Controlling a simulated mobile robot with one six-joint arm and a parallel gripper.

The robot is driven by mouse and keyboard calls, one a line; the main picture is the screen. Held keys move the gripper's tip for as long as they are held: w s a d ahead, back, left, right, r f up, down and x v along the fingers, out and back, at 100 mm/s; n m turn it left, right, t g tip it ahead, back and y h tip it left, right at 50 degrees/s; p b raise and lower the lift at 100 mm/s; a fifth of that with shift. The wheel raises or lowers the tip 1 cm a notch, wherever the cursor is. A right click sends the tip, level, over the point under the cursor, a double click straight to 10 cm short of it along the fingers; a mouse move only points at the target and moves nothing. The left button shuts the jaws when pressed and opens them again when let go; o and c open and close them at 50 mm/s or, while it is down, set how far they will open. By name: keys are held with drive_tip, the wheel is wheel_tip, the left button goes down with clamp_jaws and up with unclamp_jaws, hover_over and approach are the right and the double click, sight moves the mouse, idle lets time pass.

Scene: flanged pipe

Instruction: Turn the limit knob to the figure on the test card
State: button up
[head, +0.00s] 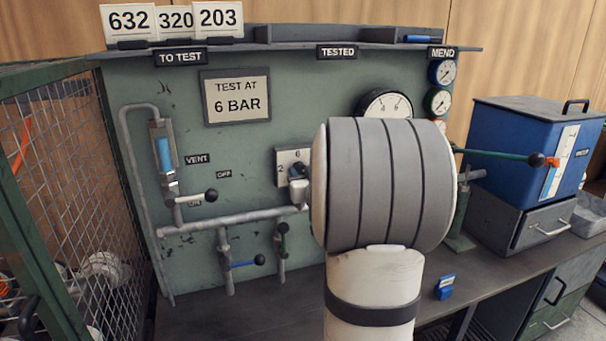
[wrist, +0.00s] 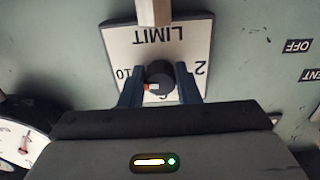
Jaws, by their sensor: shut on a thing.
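The test card (head: 237,97) on the green panel reads "TEST AT 6 BAR". The limit plate (head: 284,156) shows figures 2 and 6 in the head view, partly behind my arm. In the wrist view the plate (wrist: 120,48) appears upside down, with LIMIT, 10 and 2 readable. The black limit knob (wrist: 160,74) sits between the two blue fingers of my gripper (wrist: 159,88), which is shut on it. A small orange and white mark shows at the knob's lower left in this view, towards the 10 side. My gripper hides the plate's lower part there.
A pipe (head: 240,218) with levers runs across the panel, its end close to the limit plate. A large gauge (head: 386,103) is partly behind my arm. A mesh cage (head: 55,150) stands left, a blue box (head: 525,140) right. A small blue block (head: 445,287) lies on the bench.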

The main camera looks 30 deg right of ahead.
drive_tip(key=shift+c, duration=0.5)
drive_tip(key=shift+f+n+b, duration=0.15)
drive_tip(key=shift+n+b, duration=0.15)
drive_tip(key=shift+b, duration=0.25)
drive_tip(key=n+b, duration=1)
drive_tip(key=n, duration=0.1)
drive_tip(key=n+b, duration=0.5)
drive_tip(key=n, duration=0.1)
drive_tip(key=shift+s+d+r, duration=0.1)
drive_tip(key=shift+d+r, duration=0.2)
drive_tip(key=shift+b, duration=0.3)
drive_tip(key=o, duration=1)
drive_tip(key=shift+r, duration=0.1)
drive_tip(key=shift+c, duration=0.2)
